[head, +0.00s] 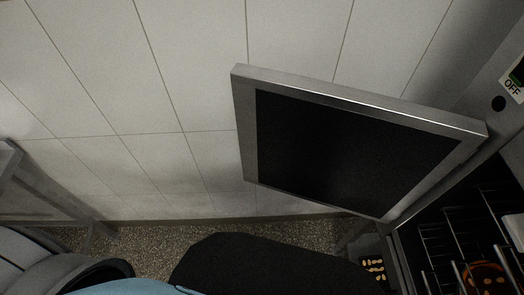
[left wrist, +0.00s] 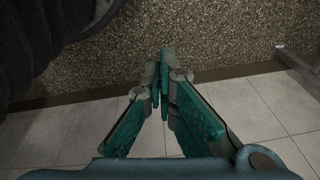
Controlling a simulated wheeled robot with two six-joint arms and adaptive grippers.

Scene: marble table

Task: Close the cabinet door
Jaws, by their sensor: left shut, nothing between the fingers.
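The cabinet door (head: 300,88) stands wide open in the head view, a steel frame around a dark panel. Its right end meets the cabinet (head: 405,262) at the right edge, where wire racks show inside. My left gripper (left wrist: 163,54) shows in the left wrist view, with its teal fingers together and nothing between them. It is over the floor, and the door does not show in that view. Neither gripper shows in the head view, so I cannot tell how far the left one is from the door. My right gripper is out of view.
An orange-brown item (head: 486,278) sits on the racks inside the cabinet. A panel with an OFF label (head: 512,87) is at the upper right. A grey metal frame (head: 40,190) stands at the left. White wall tiles (head: 190,60) lie behind the door.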

